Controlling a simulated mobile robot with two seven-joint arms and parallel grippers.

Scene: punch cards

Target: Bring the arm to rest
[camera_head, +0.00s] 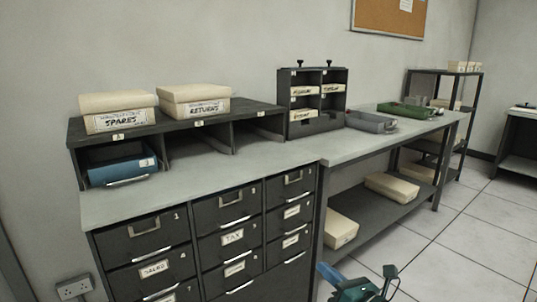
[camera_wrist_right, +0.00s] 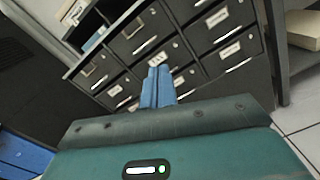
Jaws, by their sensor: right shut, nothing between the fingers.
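My right gripper (camera_head: 328,271) shows at the bottom edge of the head view, low in front of the bench and right of the drawer cabinet (camera_head: 205,245). In the right wrist view my right gripper (camera_wrist_right: 159,72) has its two blue fingers together, shut with nothing between them. The fingers point toward the cabinet's drawer fronts, apart from them as far as I can tell.
A dark shelf unit (camera_head: 255,107) on the cabinet bears a SPARES box (camera_head: 118,113) and a RETURNS box (camera_head: 195,100), with a blue bin (camera_head: 120,165) below. A grey bench (camera_head: 345,147) adjoins at right. The tiled floor (camera_head: 455,240) is clear.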

